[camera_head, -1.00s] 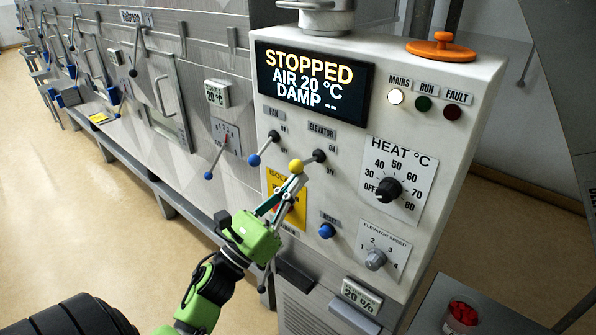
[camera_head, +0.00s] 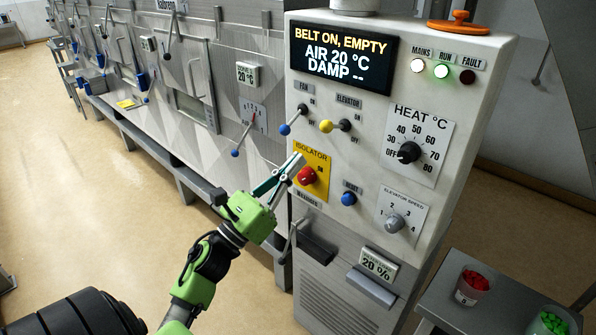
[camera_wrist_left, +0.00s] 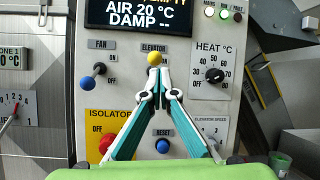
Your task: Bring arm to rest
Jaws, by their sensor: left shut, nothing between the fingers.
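My left gripper (camera_head: 290,167) is shut and empty, in front of the control panel (camera_head: 440,110) and left of the yellow isolator plate with its red knob (camera_head: 307,176) in the head view. In the left wrist view its closed tips (camera_wrist_left: 161,93) lie just below the yellow ball of the elevator lever (camera_wrist_left: 154,58); no grip on it shows. The elevator lever (camera_head: 327,126) points left. The display (camera_head: 340,55) reads "BELT ON, EMPTY", "AIR 20 °C", "DAMP". The mains lamp (camera_head: 418,65) is white and the run lamp (camera_head: 441,71) glows green. My right gripper is not in view.
The fan lever (camera_head: 286,129) has a blue ball. The heat knob (camera_head: 409,152), reset button (camera_head: 348,198) and elevator speed knob (camera_head: 394,222) are close by. A grey side table (camera_head: 510,305) holds tubs of red and green pieces.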

